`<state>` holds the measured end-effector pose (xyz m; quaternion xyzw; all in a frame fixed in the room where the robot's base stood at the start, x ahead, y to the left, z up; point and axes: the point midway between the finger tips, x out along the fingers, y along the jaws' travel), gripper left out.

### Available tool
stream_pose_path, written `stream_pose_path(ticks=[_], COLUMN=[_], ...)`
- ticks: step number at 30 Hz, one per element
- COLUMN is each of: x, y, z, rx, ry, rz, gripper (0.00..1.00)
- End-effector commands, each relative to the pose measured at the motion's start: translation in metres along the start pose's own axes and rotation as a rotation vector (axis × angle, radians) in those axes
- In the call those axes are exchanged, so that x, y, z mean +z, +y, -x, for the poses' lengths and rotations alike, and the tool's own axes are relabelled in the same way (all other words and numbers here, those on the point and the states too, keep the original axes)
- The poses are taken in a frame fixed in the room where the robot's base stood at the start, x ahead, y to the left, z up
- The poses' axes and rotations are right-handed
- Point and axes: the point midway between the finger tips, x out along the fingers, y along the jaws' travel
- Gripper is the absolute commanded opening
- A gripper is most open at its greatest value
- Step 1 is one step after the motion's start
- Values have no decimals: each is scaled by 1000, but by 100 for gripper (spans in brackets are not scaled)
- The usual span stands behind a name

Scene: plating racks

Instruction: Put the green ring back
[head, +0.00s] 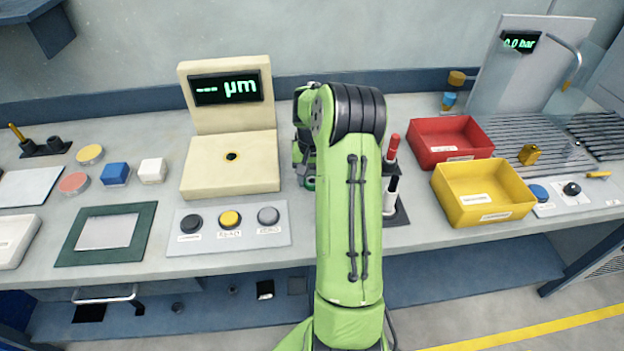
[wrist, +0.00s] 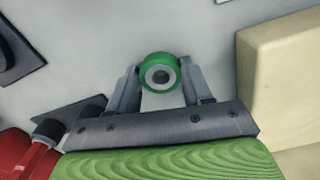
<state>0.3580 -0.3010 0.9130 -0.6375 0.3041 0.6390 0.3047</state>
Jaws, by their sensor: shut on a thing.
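The green ring (wrist: 146,61), with a grey inner part and a dark centre, is in the wrist view between the fingertips. My gripper (wrist: 160,82) is shut on it, one finger at each side. The worktop lies below; I cannot tell the height of the ring above it. In the head view my arm hides most of the gripper. To the right of my arm, a red-topped post (head: 392,149) and a black-and-white post (head: 390,196) stand on a dark base (head: 401,217), partly hidden by the arm.
The cream gauge block (head: 205,176) with its display stands left of my gripper. A button panel (head: 264,241) lies in front of it. A red bin (head: 452,153) and a yellow bin (head: 483,216) stand to the right. Bare worktop shows between the block and my arm.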

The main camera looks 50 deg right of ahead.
Motion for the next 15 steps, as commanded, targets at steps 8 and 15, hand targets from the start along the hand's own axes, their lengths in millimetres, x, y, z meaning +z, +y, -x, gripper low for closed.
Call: stream_pose_path(ticks=[8, 15], x=[0, 0], y=[0, 0], z=[-2, -1], rx=[0, 0], ry=[2, 1], rz=[0, 1], gripper=[25, 75])
